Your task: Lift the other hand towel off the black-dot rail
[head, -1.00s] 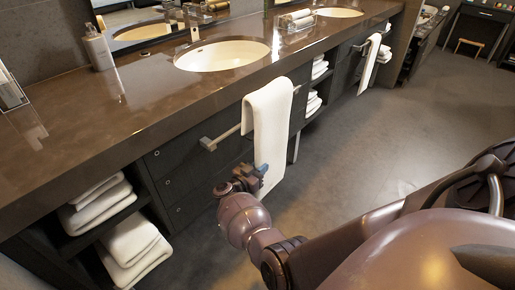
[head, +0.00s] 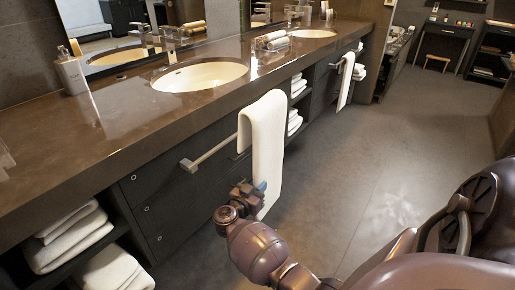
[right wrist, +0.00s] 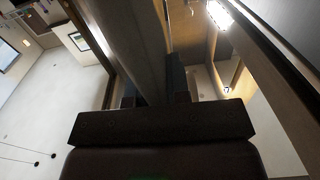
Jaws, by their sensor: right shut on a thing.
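A white hand towel (head: 264,140) hangs over the near rail (head: 210,156) on the vanity front. My right gripper (head: 258,190) is at the towel's lower part and is shut on it; the fingertips are partly hidden. In the right wrist view my gripper (right wrist: 152,92) has a grey, shaded surface between its fingers, probably the towel. Another white hand towel (head: 346,80) hangs on a farther rail along the same front. I cannot make out a black dot on either rail. My left gripper is not in view.
The brown counter (head: 130,120) with two basins runs above the rails. Open shelves hold folded towels (head: 70,235) at lower left and between the rails. A soap bottle (head: 70,72) stands on the counter. The floor (head: 370,170) to the right is clear.

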